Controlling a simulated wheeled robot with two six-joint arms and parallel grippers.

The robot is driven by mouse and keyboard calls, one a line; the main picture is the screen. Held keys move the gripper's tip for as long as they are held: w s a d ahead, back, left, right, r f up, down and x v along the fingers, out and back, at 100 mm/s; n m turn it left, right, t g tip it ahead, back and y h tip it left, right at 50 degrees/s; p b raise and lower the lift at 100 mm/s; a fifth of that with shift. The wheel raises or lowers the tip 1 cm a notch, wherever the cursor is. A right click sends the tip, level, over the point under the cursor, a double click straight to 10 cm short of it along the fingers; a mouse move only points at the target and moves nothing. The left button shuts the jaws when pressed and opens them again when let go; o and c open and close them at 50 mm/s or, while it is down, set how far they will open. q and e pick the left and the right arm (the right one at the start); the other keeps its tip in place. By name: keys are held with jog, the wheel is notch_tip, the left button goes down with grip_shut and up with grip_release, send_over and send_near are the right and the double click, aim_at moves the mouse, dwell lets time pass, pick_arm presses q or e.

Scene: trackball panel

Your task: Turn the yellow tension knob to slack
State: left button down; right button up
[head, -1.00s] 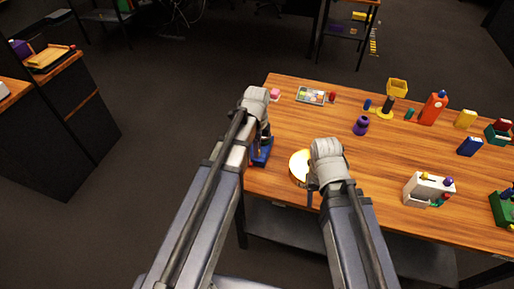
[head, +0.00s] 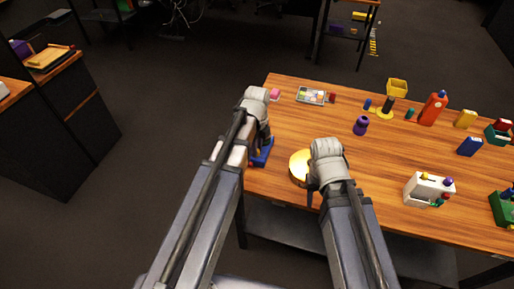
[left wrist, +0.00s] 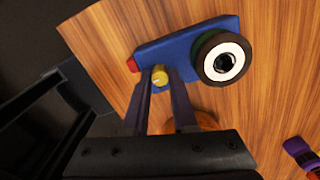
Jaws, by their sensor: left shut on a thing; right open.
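The blue trackball panel (left wrist: 190,45) lies near the table's left edge; in the head view its blue body (head: 265,153) is partly hidden by my left gripper (head: 262,143). The yellow tension knob (left wrist: 160,78) shows in the left wrist view, between the fingertips of my left gripper (left wrist: 160,75), which is shut on it. The knob's setting is too small to read. A dark ring with a white and black ball (left wrist: 223,62) sits on the panel right of the knob. A red part (left wrist: 132,65) is at its left end. My right gripper (head: 312,190) is open and empty beside a round yellow-topped thing.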

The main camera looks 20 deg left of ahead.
pick_arm(q)
jog(key=c, duration=0.7)
grip_release()
jog(key=shift+r, duration=0.15)
notch_tip(320, 180, up, 8)
jog(key=p, duration=0.8)
jog(key=shift+f, duration=0.2)
